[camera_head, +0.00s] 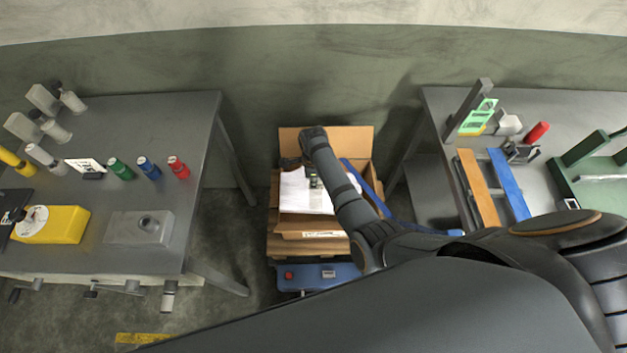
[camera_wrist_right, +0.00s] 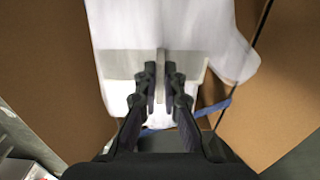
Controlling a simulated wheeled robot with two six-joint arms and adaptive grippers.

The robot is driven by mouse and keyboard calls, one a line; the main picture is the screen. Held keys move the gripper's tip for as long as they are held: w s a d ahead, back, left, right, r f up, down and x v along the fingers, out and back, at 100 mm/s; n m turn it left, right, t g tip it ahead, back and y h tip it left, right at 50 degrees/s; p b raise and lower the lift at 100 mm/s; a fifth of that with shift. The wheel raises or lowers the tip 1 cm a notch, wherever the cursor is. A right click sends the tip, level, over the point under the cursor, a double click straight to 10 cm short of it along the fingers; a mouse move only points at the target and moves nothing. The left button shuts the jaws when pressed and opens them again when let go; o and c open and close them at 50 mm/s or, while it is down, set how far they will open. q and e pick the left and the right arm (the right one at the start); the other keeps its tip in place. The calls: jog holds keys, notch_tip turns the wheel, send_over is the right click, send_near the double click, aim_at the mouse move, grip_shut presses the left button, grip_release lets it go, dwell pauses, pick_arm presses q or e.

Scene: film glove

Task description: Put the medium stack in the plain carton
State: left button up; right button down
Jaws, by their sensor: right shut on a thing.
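The white stack (camera_head: 295,193) shows in the head view in the open brown carton (camera_head: 345,139), partly hidden by my right arm. In the right wrist view the white stack (camera_wrist_right: 160,22) has a grey band across it. My right gripper (camera_wrist_right: 162,82) is shut on a thin grey upright part at that band. Brown cardboard (camera_wrist_right: 45,70) shows on both sides of the white stack. In the head view the right gripper's fingers are mostly hidden beneath my wrist. I cannot tell whether the stack rests on the carton's bottom. My left gripper is not in view.
The carton stands above a blue base (camera_head: 310,279) between two grey tables. The left table (camera_head: 150,108) holds several coloured bottles and a yellow box (camera_head: 55,225). The right table (camera_head: 440,102) holds orange and blue bars (camera_head: 510,185) and green fixtures. A dark green wall stands behind.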

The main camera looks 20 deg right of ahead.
jog(key=shift+f+b, duration=8.75)
jog(key=shift+f, duration=2.55)
jog(key=c, duration=1.4)
grip_release()
notch_tip(320, 180, up, 12)
